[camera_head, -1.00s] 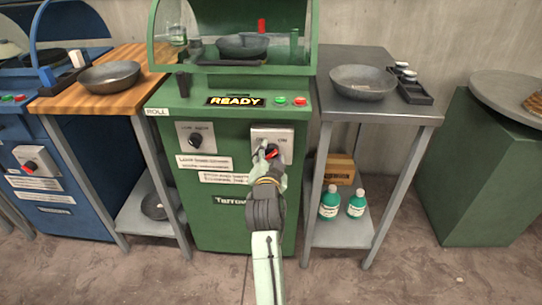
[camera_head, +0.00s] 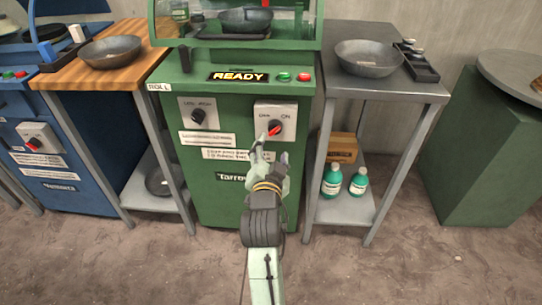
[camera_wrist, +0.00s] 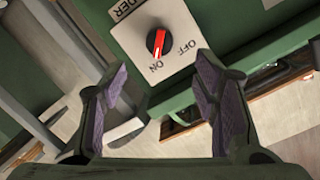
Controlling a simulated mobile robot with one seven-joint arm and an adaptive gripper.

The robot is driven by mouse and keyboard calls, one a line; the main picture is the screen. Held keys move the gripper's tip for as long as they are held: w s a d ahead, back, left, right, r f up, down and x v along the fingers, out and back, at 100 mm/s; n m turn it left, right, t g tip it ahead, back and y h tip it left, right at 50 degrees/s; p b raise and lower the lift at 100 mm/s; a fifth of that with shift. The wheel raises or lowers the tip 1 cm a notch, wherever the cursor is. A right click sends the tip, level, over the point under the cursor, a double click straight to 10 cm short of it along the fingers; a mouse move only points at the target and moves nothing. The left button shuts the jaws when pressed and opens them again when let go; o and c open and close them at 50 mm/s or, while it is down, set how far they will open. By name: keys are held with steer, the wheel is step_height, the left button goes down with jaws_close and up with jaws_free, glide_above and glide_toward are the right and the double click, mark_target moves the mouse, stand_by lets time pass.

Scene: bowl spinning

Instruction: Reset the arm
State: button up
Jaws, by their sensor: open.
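My gripper (camera_head: 268,155) is open and empty in front of the green machine (camera_head: 235,170), just below its red OFF/ON knob (camera_head: 275,128). In the wrist view the two purple-padded fingers (camera_wrist: 158,100) stand wide apart. The red knob (camera_wrist: 158,42) lies beyond them on its pale plate (camera_wrist: 185,25), apart from both fingers. Its red mark runs toward the ON label. The machine's display (camera_head: 238,76) reads READY.
A metal side table (camera_head: 425,88) with a grey bowl (camera_head: 368,58) stands right of the machine, with green bottles (camera_head: 332,180) on its shelf. A wooden-topped table (camera_head: 70,75) with another bowl (camera_head: 110,51) stands left. The floor in front (camera_head: 400,270) is clear.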

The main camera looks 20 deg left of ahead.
steer(key=shift+v, duration=1.05)
